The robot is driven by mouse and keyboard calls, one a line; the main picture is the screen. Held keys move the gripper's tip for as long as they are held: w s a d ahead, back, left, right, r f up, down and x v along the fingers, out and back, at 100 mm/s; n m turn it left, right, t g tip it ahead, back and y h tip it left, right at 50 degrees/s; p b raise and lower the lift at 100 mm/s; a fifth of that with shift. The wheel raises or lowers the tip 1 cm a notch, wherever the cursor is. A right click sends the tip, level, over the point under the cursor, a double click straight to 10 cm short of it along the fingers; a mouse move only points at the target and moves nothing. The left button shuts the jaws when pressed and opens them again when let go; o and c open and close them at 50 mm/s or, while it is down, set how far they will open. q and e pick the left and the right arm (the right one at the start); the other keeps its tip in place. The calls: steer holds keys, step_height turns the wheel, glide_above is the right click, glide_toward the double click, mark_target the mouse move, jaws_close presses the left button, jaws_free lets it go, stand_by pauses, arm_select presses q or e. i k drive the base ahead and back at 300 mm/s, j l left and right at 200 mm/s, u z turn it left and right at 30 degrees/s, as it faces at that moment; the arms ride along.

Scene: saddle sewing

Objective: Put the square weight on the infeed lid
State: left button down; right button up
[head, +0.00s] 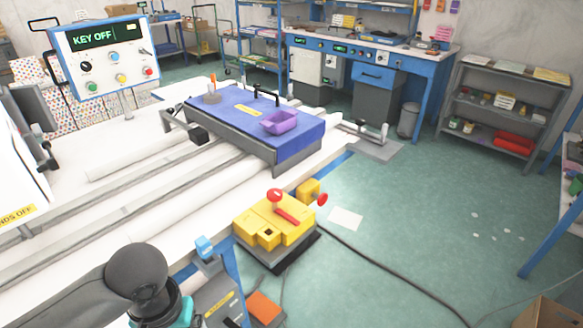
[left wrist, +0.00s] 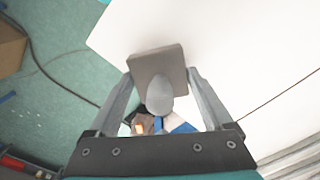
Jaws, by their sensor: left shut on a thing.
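In the left wrist view my left gripper (left wrist: 160,78) is shut on the square weight (left wrist: 156,61), a grey-brown square plate with a rounded grey knob. One finger is on each side of it. A plain white surface (left wrist: 235,40) lies beyond the weight; I cannot tell if the weight touches it, nor if this is the infeed lid. In the head view a dark round joint of my arm shows at the bottom left, but neither gripper nor the weight is seen. A white machine part with a yellow label (head: 16,215) stands at the left edge.
A yellow unit (head: 292,234) with red knobs is at the table's near right edge. A control box (head: 103,57) reads KEY OFF. Green floor is open at right, with a cable.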

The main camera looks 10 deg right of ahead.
mark_target(248, 115)
steer(key=i+l+z, duration=0.1)
steer(key=z, duration=0.35)
steer(key=i+l+z, duration=0.15)
steer(key=z, duration=0.25)
steer(key=i+l+z, duration=0.1)
steer(key=z, duration=0.35)
steer(key=i+l+u, duration=0.15)
steer(key=i, duration=0.35)
steer(key=i+l+u, duration=0.2)
steer(key=i, duration=0.25)
steer(key=i+l+u, duration=0.1)
steer(key=u, duration=0.3)
steer(key=i+l+u, duration=0.2)
steer(key=u, duration=0.2)
steer(key=i+l+u, duration=0.2)
steer(key=u, duration=0.2)
